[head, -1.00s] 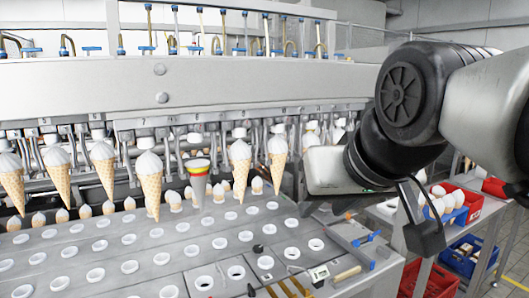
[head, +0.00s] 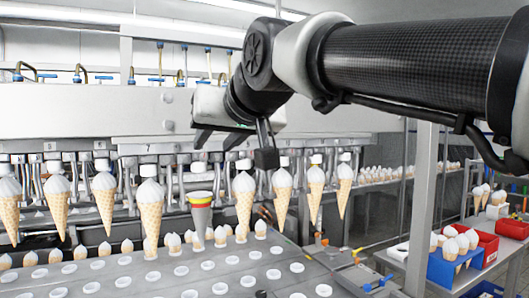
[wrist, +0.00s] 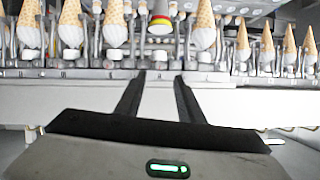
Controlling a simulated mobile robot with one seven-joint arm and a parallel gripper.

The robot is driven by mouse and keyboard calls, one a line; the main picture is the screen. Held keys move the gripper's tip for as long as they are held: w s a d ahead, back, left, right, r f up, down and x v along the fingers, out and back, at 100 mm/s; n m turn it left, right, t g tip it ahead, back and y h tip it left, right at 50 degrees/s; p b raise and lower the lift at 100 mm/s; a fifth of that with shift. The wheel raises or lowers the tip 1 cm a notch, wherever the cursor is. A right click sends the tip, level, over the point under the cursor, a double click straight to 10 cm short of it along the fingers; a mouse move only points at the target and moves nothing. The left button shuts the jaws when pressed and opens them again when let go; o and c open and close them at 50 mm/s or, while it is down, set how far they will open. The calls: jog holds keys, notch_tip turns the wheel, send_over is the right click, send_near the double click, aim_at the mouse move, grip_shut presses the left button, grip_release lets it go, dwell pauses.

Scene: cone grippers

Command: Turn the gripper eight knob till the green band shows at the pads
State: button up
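A grey cone with a red and yellow band at its top (head: 201,212) hangs in the row of ice cream cones. It also shows inverted at the top of the wrist view (wrist: 160,24). I see no green band on it. A white knob (head: 198,168) sits just above it; a white knob (wrist: 160,55) also shows in line with it in the wrist view. Number labels along the machine are too small to read surely. My gripper (head: 219,140) is in front of the machine's beam, above the cone row. Its two dark fingers (wrist: 161,76) are apart and empty, short of the knobs.
Ice cream cones (head: 244,198) hang close on both sides of the grey cone. A holed tray plate (head: 170,272) lies below. Red and blue crates (head: 455,265) stand on a side table at the right. Pipes and valves line the machine's top.

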aim_at(204, 155)
jog(key=x, duration=0.7)
grip_shut()
